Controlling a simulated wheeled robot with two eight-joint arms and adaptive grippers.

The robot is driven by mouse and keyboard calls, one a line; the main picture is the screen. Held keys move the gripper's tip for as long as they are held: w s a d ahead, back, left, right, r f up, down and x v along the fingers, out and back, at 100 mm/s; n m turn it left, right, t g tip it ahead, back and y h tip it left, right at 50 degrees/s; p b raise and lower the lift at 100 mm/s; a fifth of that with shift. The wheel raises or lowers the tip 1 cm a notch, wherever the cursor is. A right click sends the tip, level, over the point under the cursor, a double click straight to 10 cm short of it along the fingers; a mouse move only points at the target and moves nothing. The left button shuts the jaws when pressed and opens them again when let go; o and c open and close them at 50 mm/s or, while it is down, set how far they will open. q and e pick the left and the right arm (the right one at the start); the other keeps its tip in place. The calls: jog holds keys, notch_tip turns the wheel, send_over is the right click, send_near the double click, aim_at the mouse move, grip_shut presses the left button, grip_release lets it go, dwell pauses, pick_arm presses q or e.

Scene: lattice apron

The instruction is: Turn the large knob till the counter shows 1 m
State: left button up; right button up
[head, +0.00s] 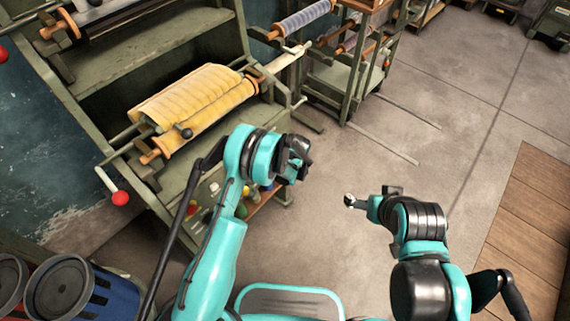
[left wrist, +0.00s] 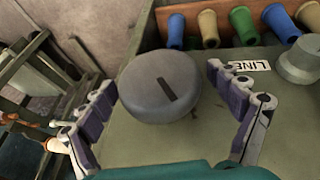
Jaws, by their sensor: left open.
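The large grey knob (left wrist: 160,88) sits on the green panel in the left wrist view, with a dark slot-like mark on its face that leans from upper left to lower right. My left gripper (left wrist: 161,78) is open, with one finger on each side of the knob; I see gaps between the fingers and the knob. In the head view my left gripper (head: 297,157) is beside the front of the machine, and it and its arm cover part of the panel. My right gripper (head: 352,201) is over the open floor, too small to tell open from shut. I cannot make out the counter.
A "LINE" label (left wrist: 249,66) and a smaller grey knob (left wrist: 299,60) are right of the large knob. Several coloured cones line the panel's back edge. The machine carries a yellow roll (head: 200,100) and a red ball handle (head: 121,198).

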pick_arm(q)
jog(key=c, duration=1.2)
jog(key=shift+g, duration=0.3)
jog(key=shift+f+m+g+y, duration=0.1)
jog(key=shift+m+g+y, duration=0.2)
jog(key=shift+g+y, duration=0.65)
jog(key=shift+s+a+m+g+y, duration=0.1)
jog(key=shift+m+g+y, duration=0.3)
jog(key=shift+g+y, duration=0.8)
jog(key=shift+g, duration=0.25)
